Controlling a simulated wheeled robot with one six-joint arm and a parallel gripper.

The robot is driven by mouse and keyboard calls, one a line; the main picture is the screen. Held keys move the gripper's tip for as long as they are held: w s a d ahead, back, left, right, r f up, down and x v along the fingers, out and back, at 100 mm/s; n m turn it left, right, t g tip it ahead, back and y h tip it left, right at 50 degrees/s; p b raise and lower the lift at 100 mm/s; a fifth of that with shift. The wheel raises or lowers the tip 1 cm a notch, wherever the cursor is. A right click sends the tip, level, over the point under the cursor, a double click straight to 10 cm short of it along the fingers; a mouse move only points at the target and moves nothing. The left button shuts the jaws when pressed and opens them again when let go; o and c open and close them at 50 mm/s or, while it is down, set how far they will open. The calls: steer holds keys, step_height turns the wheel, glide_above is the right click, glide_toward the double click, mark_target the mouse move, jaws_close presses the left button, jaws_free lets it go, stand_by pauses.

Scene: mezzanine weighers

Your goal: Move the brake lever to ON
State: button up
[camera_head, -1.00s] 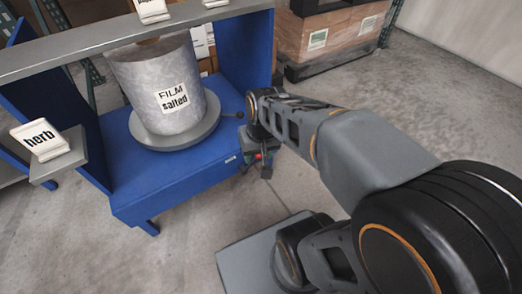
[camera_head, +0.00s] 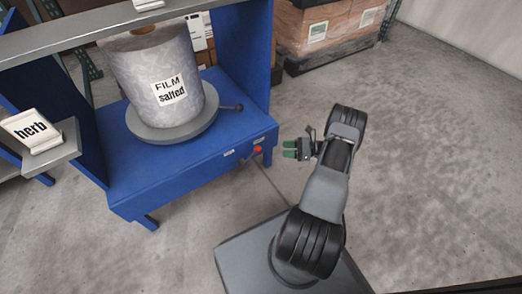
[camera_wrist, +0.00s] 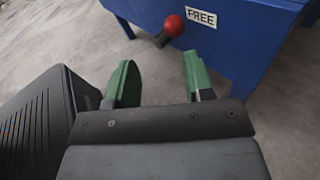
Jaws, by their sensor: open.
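The brake lever has a red knob (camera_wrist: 174,25) and a dark stem, on the blue stand's front face beside a white label reading FREE (camera_wrist: 201,17) in the wrist view. The red knob also shows in the head view (camera_head: 257,149), near the right end of the stand's front. My gripper (camera_head: 290,149) has green fingers and is open and empty, to the right of the knob and apart from it. In the wrist view its fingers (camera_wrist: 157,82) point toward the stand, with the knob beyond the gap between them. No ON label is readable.
The blue stand (camera_head: 190,170) carries a round grey turntable (camera_head: 150,136) with a film roll (camera_head: 160,75) labelled FILM salted. A short rod with a dark knob (camera_head: 238,107) sticks out beside it. A box marked herb (camera_head: 31,131) sits at left. The floor at right is clear.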

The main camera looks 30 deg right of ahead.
steer(key=w+a+f+b, duration=0.1)
steer(key=w+a, duration=0.1)
steer(key=a, duration=0.1)
steer(key=w+a+f+m+t, duration=0.1)
steer(key=w+a, duration=0.2)
steer(key=w+a+f+m+t+b, duration=0.1)
steer(key=w+a, duration=0.1)
steer(key=a, duration=0.1)
steer(key=shift+w+f+b, duration=0.15)
steer(key=shift+f+b, duration=0.1)
steer(key=shift+b, duration=0.1)
steer(key=shift+c, duration=0.3)
jaws_close()
